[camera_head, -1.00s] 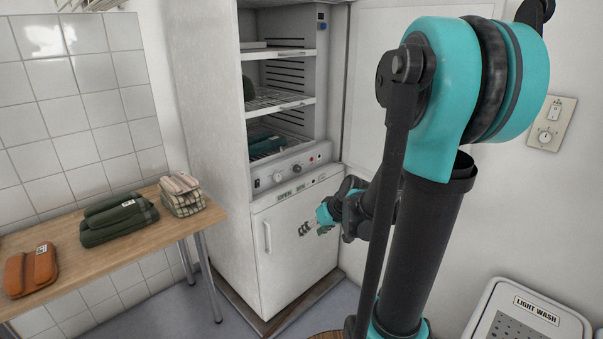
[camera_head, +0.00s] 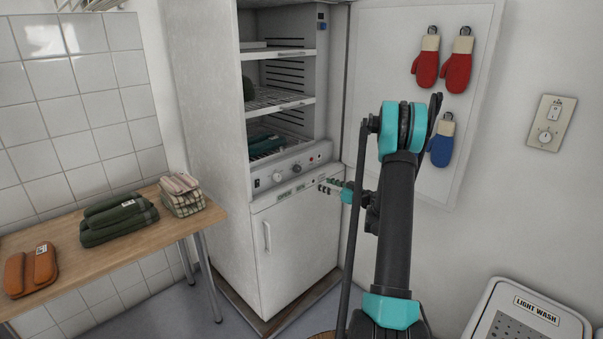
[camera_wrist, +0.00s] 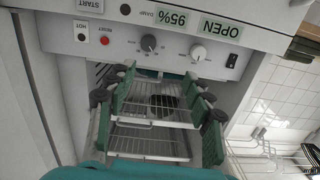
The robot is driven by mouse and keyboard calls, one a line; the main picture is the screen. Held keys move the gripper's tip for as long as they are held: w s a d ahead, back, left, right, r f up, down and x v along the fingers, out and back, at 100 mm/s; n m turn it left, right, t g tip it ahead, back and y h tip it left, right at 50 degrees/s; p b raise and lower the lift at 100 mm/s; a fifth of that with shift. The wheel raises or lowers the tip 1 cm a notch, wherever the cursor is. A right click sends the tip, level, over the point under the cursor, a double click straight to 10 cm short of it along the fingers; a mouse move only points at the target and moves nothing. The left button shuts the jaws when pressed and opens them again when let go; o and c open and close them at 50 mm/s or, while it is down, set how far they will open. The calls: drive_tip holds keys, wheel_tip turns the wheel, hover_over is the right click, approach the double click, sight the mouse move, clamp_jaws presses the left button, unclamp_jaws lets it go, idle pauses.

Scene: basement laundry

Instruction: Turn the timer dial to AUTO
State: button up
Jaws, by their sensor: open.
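A grey cabinet's control panel (camera_head: 290,172) carries a white dial (camera_head: 277,177) and a dark dial (camera_head: 297,168). The wrist view shows the panel upside down, with the dark dial (camera_wrist: 148,43) and white dial (camera_wrist: 198,53) beside a black switch (camera_wrist: 231,61). Another dial (camera_head: 545,137) sits on a wall plate at right. My gripper (camera_head: 328,186) is in front of the cabinet near the panel's right end. In the wrist view my gripper (camera_wrist: 163,78) is open and empty, apart from the dials.
Wire shelves (camera_head: 275,98) stand open above the panel, and a closed lower door (camera_head: 295,245) has a handle. A wooden table (camera_head: 75,225) with folded bundles is at left. Red mitts (camera_head: 457,70) and a blue mitt (camera_head: 441,148) hang at right. A LIGHT WASH bin (camera_head: 530,315) stands lower right.

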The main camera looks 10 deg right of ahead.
drive_tip(key=w+d+t, duration=0.1)
drive_tip(key=d, duration=0.1)
approach(299, 170)
drive_tip(key=x, duration=0.8)
drive_tip(key=shift+w+a, duration=0.1)
drive_tip(key=shift+w, duration=0.2)
drive_tip(key=c, duration=1.2)
